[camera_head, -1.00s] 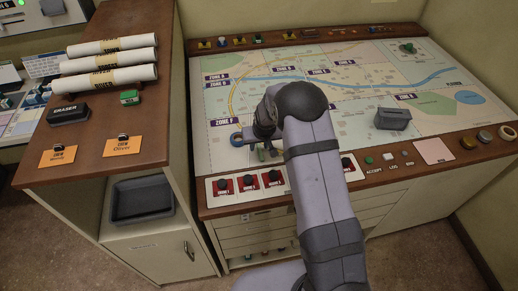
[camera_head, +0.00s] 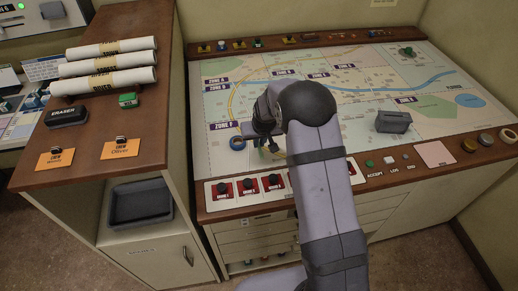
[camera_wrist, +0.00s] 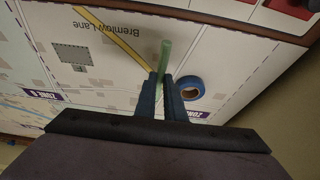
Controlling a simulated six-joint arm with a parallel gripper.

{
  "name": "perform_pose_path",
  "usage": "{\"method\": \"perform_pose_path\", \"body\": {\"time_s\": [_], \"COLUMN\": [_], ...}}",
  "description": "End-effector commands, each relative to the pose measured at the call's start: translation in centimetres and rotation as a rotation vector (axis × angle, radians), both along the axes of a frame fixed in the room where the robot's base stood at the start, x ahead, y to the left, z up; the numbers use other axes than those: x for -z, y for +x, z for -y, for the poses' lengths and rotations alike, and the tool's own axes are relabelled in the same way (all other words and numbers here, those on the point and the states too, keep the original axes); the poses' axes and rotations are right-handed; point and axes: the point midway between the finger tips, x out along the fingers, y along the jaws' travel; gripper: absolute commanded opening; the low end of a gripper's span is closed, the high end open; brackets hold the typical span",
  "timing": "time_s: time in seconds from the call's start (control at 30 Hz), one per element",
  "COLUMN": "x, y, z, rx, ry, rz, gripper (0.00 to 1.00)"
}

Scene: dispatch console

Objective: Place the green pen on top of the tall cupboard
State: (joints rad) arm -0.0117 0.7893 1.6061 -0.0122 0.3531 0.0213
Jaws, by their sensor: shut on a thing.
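The green pen (camera_wrist: 164,58) is held between the two fingers of my gripper (camera_wrist: 161,90) in the wrist view, with one end sticking out beyond the fingertips. My gripper (camera_head: 264,143) is over the near left part of the map table in the head view, where my arm hides most of it. I cannot tell how high the pen is above the map. The tall cupboard (camera_head: 88,150) stands at the left, its brown top above the map's level.
A blue tape roll (camera_head: 238,143) and a dark grey box (camera_head: 393,121) are on the map.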

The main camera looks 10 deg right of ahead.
Motion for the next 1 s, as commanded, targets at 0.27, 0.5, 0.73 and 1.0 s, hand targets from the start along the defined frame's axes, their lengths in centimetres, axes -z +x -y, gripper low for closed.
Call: {"method": "perform_pose_path", "body": {"time_s": [0.27, 0.5, 0.73, 1.0], "x": [-4.4, -6.4, -6.7, -6.9], "y": [0.0, 0.0, 0.0, -2.5], "z": [0.0, 0.0, 0.0, 0.1], "rx": [0.0, 0.0, 0.0, 0.001], "ry": [0.0, 0.0, 0.0, 0.0], "rz": [0.004, 0.001, 0.0, -0.001], "gripper": [0.0, 0.0, 0.0, 0.0]}}
